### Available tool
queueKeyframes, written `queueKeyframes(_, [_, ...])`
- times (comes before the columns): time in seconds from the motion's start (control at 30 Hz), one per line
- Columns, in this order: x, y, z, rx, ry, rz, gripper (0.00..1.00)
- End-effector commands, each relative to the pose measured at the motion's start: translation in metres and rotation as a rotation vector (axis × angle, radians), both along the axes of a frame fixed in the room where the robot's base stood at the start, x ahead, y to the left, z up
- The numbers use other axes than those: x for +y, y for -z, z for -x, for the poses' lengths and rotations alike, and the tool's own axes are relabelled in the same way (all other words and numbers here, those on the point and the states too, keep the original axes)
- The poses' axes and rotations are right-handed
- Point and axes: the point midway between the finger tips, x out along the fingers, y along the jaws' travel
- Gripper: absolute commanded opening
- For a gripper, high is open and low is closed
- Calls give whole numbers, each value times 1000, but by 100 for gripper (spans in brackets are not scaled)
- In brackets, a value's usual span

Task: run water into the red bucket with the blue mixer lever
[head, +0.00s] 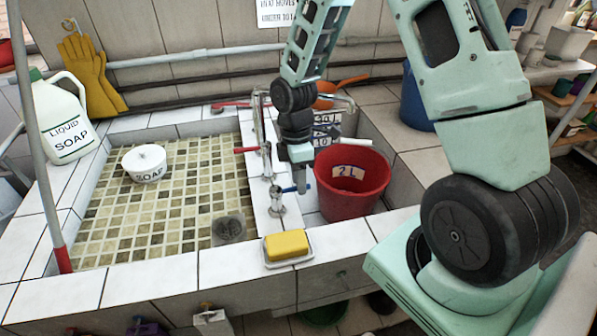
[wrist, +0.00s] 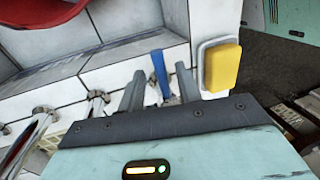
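The red bucket (head: 335,203), labelled "2 L", stands in the right-hand recess beside the tiled basin. It also shows at the top left of the wrist view (wrist: 38,14). The blue mixer lever (head: 289,189) sits on a chrome fitting (head: 277,203) on the ledge left of the bucket. My gripper (head: 301,182) points down just above this lever. In the wrist view my gripper (wrist: 159,82) is open, and the blue lever (wrist: 159,72) shows between its two fingers. I cannot tell whether either finger touches it. No running water is visible.
A yellow soap bar (head: 286,244) on a white dish lies close in front of the fitting. Red levers (head: 246,150) and chrome pipes stand behind my gripper. A white soap bowl (head: 145,165) and a liquid soap jug (head: 58,118) are at the left.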

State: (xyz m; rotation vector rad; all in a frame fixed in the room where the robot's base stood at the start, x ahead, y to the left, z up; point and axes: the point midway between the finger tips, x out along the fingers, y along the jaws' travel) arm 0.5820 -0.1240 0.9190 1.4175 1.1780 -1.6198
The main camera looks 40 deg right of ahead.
Motion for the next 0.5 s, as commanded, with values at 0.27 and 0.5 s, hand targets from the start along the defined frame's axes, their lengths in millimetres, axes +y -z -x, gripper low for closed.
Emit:
queueKeyframes(0.27, [-3, -32, -7, -6, 2, 1, 34])
queueKeyframes(0.5, [-7, -87, -17, -8, 1, 1, 34])
